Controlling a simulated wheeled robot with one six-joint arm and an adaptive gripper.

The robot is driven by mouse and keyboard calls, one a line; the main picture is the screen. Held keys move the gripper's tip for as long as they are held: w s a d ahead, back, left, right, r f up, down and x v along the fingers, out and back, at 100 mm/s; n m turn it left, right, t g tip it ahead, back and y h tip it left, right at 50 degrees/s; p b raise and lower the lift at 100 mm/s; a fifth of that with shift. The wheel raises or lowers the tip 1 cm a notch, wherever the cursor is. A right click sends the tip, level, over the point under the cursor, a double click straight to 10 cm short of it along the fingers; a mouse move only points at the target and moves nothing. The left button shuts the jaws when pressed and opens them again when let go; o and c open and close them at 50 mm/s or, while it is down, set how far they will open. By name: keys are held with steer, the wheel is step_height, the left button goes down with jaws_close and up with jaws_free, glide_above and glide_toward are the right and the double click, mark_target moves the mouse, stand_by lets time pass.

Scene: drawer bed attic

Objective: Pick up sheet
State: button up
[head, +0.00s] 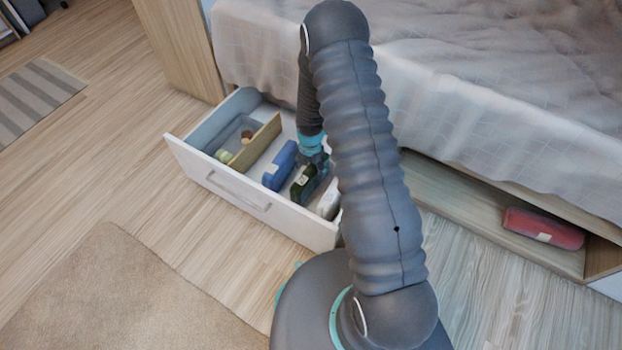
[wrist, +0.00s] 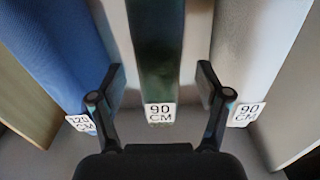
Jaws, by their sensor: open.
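Three folded or rolled sheets lie side by side in the open drawer (head: 215,187). The blue sheet (head: 281,166) is on the left, with a "120 CM" label in the wrist view (wrist: 62,50). The dark green sheet (head: 303,186) is in the middle, labelled "90 CM" in the wrist view (wrist: 157,60). The white sheet (head: 329,203) is on the right, also labelled "90 CM" in the wrist view (wrist: 237,60). My gripper (wrist: 161,80) is open above the green sheet, one finger on each side of it. Contact cannot be told. My arm partly hides the drawer in the head view.
A wooden divider (head: 254,143) parts the drawer; small items (head: 236,148) lie left of it. The bed with a pale cover (head: 470,80) stands behind. A red roll (head: 543,228) lies in the bed's low open compartment at right. A beige rug (head: 130,295) covers the floor at front left.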

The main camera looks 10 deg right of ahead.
steer(key=shift+w+f, duration=0.15)
steer(key=shift+f, duration=1.65)
jaws_close()
steer(key=shift+r, duration=0.1)
